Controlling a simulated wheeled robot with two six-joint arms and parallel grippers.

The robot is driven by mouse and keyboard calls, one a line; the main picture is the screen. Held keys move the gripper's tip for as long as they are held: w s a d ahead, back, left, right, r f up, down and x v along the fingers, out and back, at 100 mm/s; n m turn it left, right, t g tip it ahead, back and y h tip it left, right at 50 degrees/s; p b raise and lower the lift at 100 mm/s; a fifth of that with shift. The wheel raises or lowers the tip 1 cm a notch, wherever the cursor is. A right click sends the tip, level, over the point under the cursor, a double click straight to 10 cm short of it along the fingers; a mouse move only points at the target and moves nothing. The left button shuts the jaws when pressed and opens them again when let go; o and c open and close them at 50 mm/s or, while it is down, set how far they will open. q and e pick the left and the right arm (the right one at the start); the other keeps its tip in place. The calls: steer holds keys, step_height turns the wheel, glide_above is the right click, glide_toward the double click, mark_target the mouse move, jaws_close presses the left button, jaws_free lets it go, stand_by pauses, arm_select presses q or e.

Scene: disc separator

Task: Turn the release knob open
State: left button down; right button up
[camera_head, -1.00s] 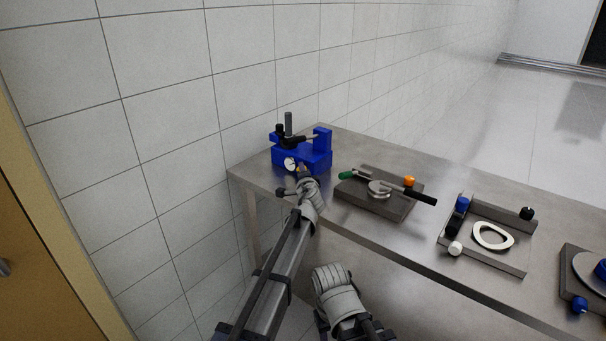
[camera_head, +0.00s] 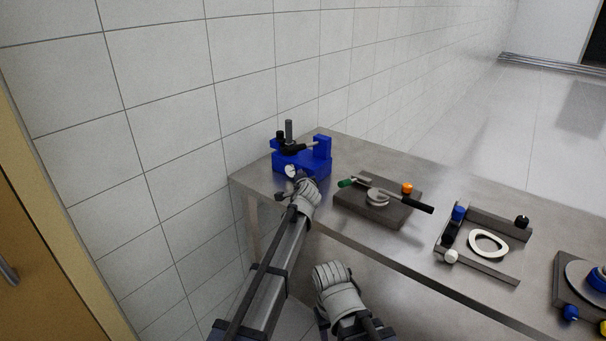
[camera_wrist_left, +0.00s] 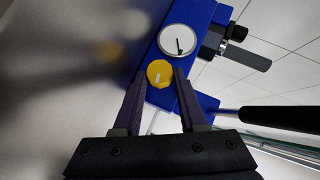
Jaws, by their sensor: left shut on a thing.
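The blue device (camera_head: 302,162) stands at the far left end of the steel table. The yellow round release knob (camera_wrist_left: 160,73) with a pale mark on it is on its front, just below a white dial gauge (camera_wrist_left: 178,41), in the left wrist view. My left gripper (camera_wrist_left: 161,82) is shut on the yellow knob, one dark finger on each side. In the head view my left gripper (camera_head: 296,182) is at the front of the device, and the knob is hidden there. My right gripper is not visible; only part of that arm shows.
A black-handled lever (camera_head: 292,148) and a dark post (camera_head: 289,129) are on top of the device. To the right on the table (camera_head: 360,236) are a dark plate with a disc (camera_head: 378,198), a frame with a white ring (camera_head: 488,243) and another disc fixture (camera_head: 580,277). A tiled wall is behind.

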arm_select(q)
steer(key=shift+w+a+r+n+g+h+p, duration=0.15)
steer(key=shift+r+n+g+h+p, duration=0.35)
steer(key=shift+p, duration=0.65)
steer(key=shift+f+n+g+p, duration=0.3)
steer(key=shift+g+p, duration=0.05)
steer(key=shift+g, duration=0.15)
steer(key=c, duration=0.8)
jaws_free()
steer(key=shift+o, duration=0.2)
steer(key=shift+s, duration=0.2)
steer(key=p+v, duration=0.3)
steer(key=v, duration=0.4)
steer(key=shift+w+a+p, duration=0.1)
steer(key=shift+p, duration=0.2)
steer(key=shift+s+r, duration=0.25)
steer(key=shift+s, duration=0.15)
steer(key=shift+f, duration=0.1)
